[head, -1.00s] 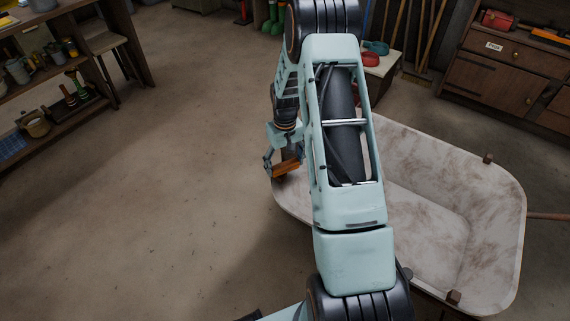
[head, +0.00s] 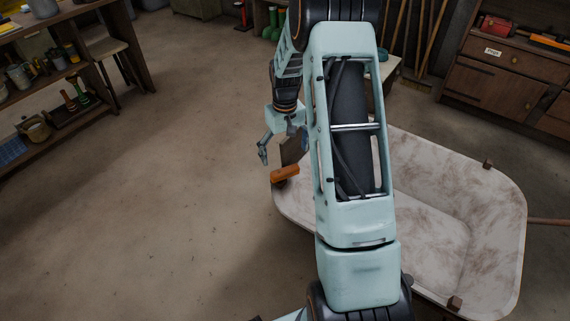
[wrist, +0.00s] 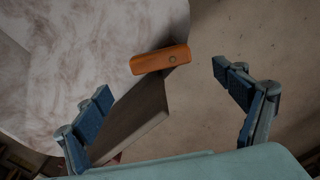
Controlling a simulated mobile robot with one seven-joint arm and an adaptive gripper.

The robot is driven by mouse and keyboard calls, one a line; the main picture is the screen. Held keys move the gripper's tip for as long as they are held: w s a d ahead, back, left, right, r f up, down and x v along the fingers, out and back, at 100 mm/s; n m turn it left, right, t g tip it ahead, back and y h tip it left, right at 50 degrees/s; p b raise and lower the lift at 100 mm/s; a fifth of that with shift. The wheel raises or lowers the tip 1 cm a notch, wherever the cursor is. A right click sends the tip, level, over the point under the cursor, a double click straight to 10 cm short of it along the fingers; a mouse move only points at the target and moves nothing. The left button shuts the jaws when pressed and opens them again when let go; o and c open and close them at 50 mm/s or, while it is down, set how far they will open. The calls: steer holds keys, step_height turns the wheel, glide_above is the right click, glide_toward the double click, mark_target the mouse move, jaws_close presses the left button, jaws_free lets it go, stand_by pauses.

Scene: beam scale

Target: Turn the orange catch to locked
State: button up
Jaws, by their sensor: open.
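The orange catch (head: 285,173) is a short bar on top of a brown wooden post (head: 291,151) by the near-left rim of the pale tub. In the wrist view the catch (wrist: 160,60) lies almost level, its right end slightly higher, with a round pivot near that end. The post (wrist: 132,122) runs down and left from it. My gripper (wrist: 163,84) is open and empty, its blue-padded fingers apart on either side of the post, with the catch beyond the fingertips. In the head view my gripper (head: 278,146) is partly hidden by my arm.
The big pale stained tub (head: 475,200) fills the right side, partly behind my arm. Open concrete floor (head: 170,200) lies to the left. A shelf with jars and tools (head: 50,85) stands at the far left, and a wooden cabinet (head: 505,75) at the far right.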

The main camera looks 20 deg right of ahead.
step_height(320, 180, up, 4)
steer(key=shift+f, duration=0.1)
stand_by(0.5)
